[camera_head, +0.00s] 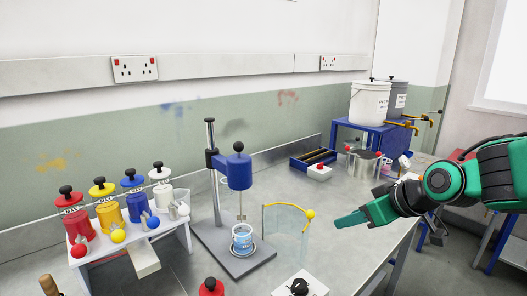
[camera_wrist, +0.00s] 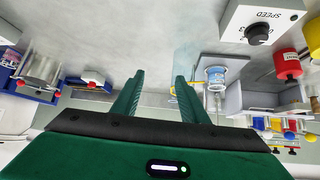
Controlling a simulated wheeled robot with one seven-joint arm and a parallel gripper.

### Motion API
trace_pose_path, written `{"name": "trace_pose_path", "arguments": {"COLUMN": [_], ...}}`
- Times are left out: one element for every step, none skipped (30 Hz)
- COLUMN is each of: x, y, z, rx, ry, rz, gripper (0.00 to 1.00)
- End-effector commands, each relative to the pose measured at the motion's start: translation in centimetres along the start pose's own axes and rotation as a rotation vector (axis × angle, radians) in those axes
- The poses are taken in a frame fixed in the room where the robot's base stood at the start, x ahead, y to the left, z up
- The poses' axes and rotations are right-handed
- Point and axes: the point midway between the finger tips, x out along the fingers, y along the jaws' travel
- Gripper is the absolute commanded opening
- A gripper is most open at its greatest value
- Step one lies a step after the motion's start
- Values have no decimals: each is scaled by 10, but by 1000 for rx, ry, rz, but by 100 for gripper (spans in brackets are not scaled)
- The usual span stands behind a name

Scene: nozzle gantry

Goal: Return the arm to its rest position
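My arm reaches in from the right edge in the head view. Its green gripper (camera_head: 350,219) is above the right side of the grey bench (camera_head: 335,240). In the wrist view my gripper's two green fingers (camera_wrist: 157,98) stand apart with nothing between them. The gripper is open and touches no object that I can see. The upper part of the arm is cut off by the right edge of the head view.
Beside the gripper, a clear panel with a yellow rod (camera_head: 288,206) stands on the bench. A blue stirrer (camera_head: 239,171) stands over a beaker (camera_head: 242,238). Colored bottles (camera_head: 109,213) fill a rack at left.

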Motion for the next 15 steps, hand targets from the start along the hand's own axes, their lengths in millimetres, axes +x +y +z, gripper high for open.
{"name": "trace_pose_path", "arguments": {"x": [-12,-19,-30,-39,-48,-62,-72,-84,-98,-109,-120,-134,-143,-151,-161], "y": [16,24,34,41,47,53,56,59,60,60,59,57,54,52,48], "z": [25,41,63,79,95,116,133,148,168,182,194,210,220,229,240], "rx": [66,112,175,225,278,351,408,465,542,601,657,729,780,826,882], "ry": [-70,-115,-176,-220,-263,-319,-362,-401,-452,-488,-520,-562,-588,-613,-642], "rz": [40,64,95,119,143,176,199,223,252,273,293,318,334,348,365], "gripper": [40,40,40,40,40,40,40,40,40,40,40,40,40,40,40]}}
